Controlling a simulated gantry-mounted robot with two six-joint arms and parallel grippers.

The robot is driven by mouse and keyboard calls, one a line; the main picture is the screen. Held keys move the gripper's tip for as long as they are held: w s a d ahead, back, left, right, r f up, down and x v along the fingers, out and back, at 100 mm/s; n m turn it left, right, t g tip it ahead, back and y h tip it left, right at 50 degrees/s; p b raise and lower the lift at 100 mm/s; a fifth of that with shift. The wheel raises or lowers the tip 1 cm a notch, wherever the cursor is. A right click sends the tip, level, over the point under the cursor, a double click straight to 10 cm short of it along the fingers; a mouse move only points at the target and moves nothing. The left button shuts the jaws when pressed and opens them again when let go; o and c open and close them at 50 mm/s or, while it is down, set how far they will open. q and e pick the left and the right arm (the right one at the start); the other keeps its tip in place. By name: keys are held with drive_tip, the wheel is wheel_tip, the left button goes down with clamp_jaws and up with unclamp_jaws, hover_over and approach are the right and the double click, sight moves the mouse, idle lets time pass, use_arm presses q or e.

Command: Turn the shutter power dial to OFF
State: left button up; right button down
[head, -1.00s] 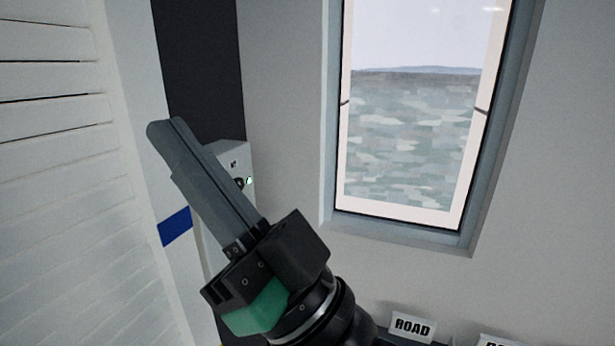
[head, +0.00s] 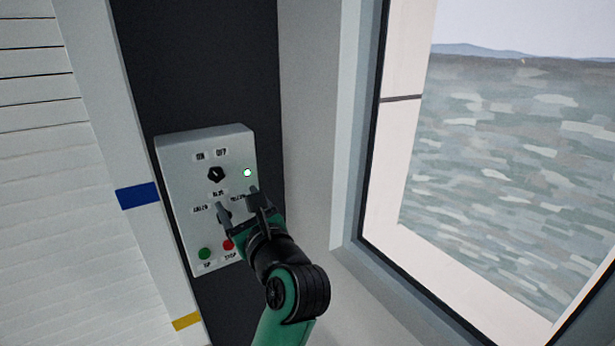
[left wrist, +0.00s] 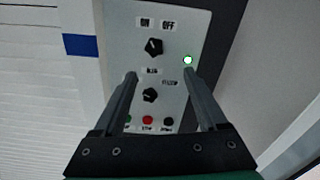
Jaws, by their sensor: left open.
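A pale grey control box (head: 180,183) shows in the head view, mounted on a dark upright strip. Its upper black dial (head: 216,174) sits under ON and OFF labels. A small light mark shows on the dial's upper-left side, toward ON. In the left wrist view the upper dial (left wrist: 153,47) is above the fingertips and the lower dial (left wrist: 150,95) is between the fingers. My left gripper (head: 238,200) is open and empty, in front of the box's lower half, below the upper dial. It hides part of the lower dial and labels. My right gripper is not in view.
A lit greenish-white lamp (head: 247,173) is right of the upper dial. Green (head: 204,254) and red (head: 228,244) buttons line the bottom, plus a black button (left wrist: 168,122). A white slatted shutter (head: 45,180) stands left. A window (head: 385,170) is right.

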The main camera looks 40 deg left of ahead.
sight(218, 176)
use_arm(q)
drive_tip(key=shift+g, duration=0.3)
drive_tip(key=x, duration=0.7)
drive_tip(key=s+x, duration=0.1)
drive_tip(key=x, duration=0.3)
drive_tip(key=shift+a+r, duration=0.25)
drive_tip(key=shift+a, duration=0.05)
drive_tip(key=shift+w+a, duration=0.25)
drive_tip(key=shift+a, duration=0.25)
drive_tip(key=shift+p, duration=0.35)
clamp_jaws()
